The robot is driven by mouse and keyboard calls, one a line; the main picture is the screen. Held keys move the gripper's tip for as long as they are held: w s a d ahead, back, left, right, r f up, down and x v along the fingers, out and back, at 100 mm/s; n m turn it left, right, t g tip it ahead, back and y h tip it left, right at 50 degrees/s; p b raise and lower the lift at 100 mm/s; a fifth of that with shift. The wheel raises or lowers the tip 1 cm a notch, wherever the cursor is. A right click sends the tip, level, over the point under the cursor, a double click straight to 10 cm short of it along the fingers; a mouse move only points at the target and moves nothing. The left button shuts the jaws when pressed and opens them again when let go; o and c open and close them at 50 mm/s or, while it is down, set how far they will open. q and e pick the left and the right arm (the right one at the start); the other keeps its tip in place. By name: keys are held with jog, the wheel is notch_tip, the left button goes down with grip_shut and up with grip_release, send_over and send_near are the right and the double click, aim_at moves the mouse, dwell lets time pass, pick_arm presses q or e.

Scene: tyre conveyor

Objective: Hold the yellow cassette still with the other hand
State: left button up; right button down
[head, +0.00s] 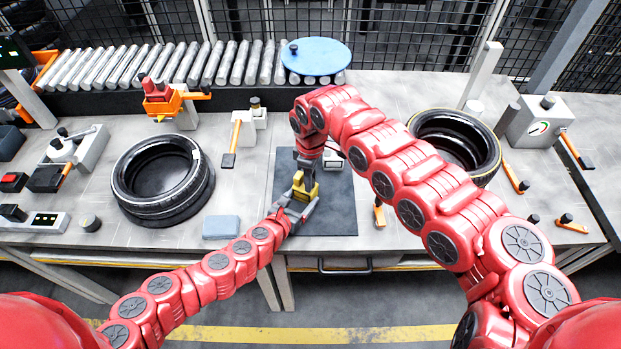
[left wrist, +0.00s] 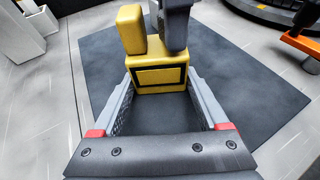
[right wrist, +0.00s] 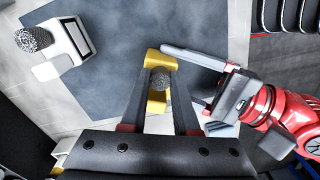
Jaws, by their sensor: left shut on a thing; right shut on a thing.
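The yellow cassette (head: 303,188) is upright above the dark mat in the head view, between my two grippers. My left gripper (head: 298,203) is shut on its lower block, one finger on each side, as the left wrist view shows the cassette (left wrist: 160,76). My right gripper (head: 307,165) comes down from above and is shut on the cassette's upper part. In the right wrist view the cassette (right wrist: 160,61) shows around a round knurled grey knob (right wrist: 159,80) between my right fingers. The exact contact of the right fingers is partly hidden.
The dark mat (head: 335,205) lies below. Tyres stand left (head: 160,180) and right (head: 455,140) on the bench. A grey-blue block (head: 221,227) lies near the front edge. Rollers (head: 190,65) run behind.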

jog(key=c, duration=0.6)
grip_release()
jog(key=shift+c, duration=0.2)
notch_tip(320, 180, up, 12)
